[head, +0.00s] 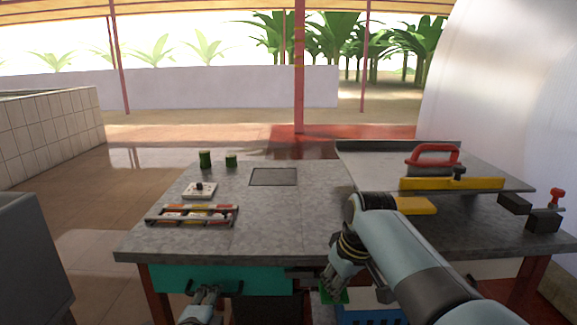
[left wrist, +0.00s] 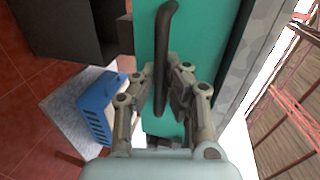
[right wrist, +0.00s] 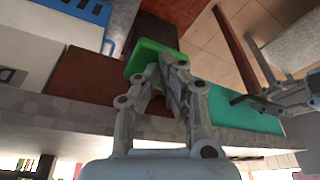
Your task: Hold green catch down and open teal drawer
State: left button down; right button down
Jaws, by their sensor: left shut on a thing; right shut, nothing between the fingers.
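The teal drawer (head: 262,282) sits under the left front edge of the worktop, with a dark bar handle (left wrist: 166,50). I cannot tell whether its front is flush with the table. My left gripper (left wrist: 165,98) is shut on the handle, with one finger on each side of the bar. The green catch (right wrist: 150,52) is beside the drawer under the table edge; a bit of it shows in the head view (head: 335,297). My right gripper (right wrist: 163,68) is shut and empty, its fingertips at the catch, seemingly touching it; how far the catch is pressed is unclear.
The worktop (head: 290,220) carries a tray of small parts (head: 192,215), two green cylinders and a red-handled tool (head: 432,155) on a metal sheet. A blue crate (left wrist: 96,108) stands below, right of the drawer.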

pick_arm(q)
jog(key=shift+s+f, duration=0.15)
jog(key=shift+s, duration=1.65)
jog(key=c, duration=1.1)
grip_release()
jog(key=shift+s, duration=0.1)
jog(key=shift+s+r, duration=0.55)
jog(key=shift+s, duration=0.4)
jog(key=shift+s+r, duration=0.55)
jog(key=shift+s, duration=0.4)
jog(key=shift+s+r, duration=0.55)
jog(key=shift+s, duration=0.4)
pick_arm(e)
notch_tip(320, 180, up, 9)
jog(key=shift+f, duration=0.1)
